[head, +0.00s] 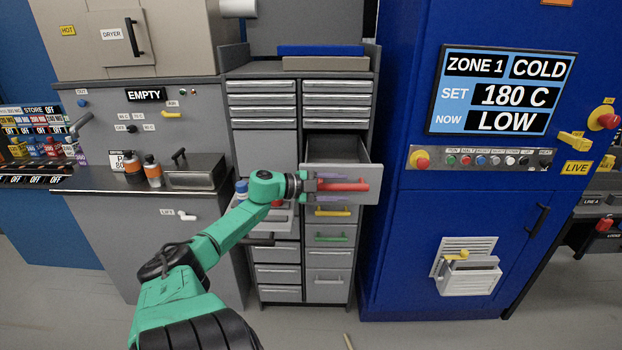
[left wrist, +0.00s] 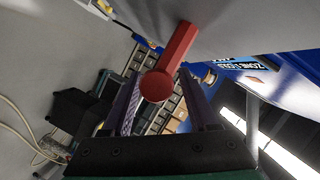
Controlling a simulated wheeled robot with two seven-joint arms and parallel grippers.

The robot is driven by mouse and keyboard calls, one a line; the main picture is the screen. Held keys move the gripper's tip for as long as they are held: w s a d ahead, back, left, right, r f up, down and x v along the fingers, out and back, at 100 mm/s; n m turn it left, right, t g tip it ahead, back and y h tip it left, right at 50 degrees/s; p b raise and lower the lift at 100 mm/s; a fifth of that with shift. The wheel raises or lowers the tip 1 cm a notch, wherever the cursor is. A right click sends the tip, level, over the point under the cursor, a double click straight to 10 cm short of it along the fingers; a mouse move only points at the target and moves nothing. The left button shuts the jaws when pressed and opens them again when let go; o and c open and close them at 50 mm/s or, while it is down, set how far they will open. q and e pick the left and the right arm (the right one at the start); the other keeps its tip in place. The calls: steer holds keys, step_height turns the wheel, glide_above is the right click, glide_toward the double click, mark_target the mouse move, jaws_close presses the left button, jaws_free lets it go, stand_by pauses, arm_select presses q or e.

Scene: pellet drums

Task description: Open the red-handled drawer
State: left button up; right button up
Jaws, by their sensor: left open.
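The red-handled drawer (head: 345,171) stands pulled out of the grey cabinet in the head view, with its inside showing from above. Its red handle (head: 345,187) runs across the drawer front. My left gripper (head: 318,184) is at the left end of this handle. In the left wrist view the red handle (left wrist: 172,62) reaches in between the two spread fingers of the left gripper (left wrist: 165,103), end towards the camera. The jaws are open; whether a finger touches the handle I cannot tell. My right gripper is not in view.
Below are drawers with a yellow handle (head: 332,212) and a green handle (head: 331,238). A blue machine (head: 400,250) stands close on the right. The floor in front is mostly clear.

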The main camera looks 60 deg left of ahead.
arm_select(q)
steer(key=b+v, duration=0.1)
steer(key=v, duration=1.2)
steer(key=shift+w+d, duration=0.1)
